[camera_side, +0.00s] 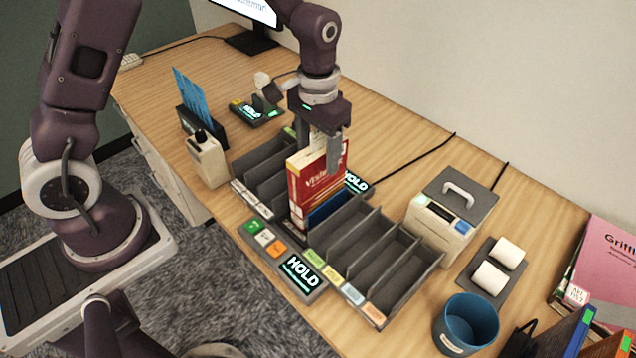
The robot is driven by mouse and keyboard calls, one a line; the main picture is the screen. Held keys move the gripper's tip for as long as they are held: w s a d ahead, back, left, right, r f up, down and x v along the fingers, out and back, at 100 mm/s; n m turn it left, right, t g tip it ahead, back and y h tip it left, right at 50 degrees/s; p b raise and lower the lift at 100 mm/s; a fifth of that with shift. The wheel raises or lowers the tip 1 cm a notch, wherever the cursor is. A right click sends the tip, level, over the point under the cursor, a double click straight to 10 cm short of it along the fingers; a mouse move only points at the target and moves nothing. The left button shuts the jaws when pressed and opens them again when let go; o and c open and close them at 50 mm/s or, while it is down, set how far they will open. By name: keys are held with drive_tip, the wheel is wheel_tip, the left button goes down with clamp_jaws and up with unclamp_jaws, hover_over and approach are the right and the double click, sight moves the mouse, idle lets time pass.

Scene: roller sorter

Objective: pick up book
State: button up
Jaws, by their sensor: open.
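My gripper (334,158) is open, pointing down at the upper right of the book. Part of a finger shows in front of the book's upper edge.
Grey slotted trays (375,255) with coloured labels flank the book. HOLD signs (301,273) sit close by. A box with a handle (447,215), white rolls (490,277) and a blue bin (466,322) stand at the right.

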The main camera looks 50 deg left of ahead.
clamp_jaws()
drive_tip(key=shift+r, duration=0.1)
idle(1.2)
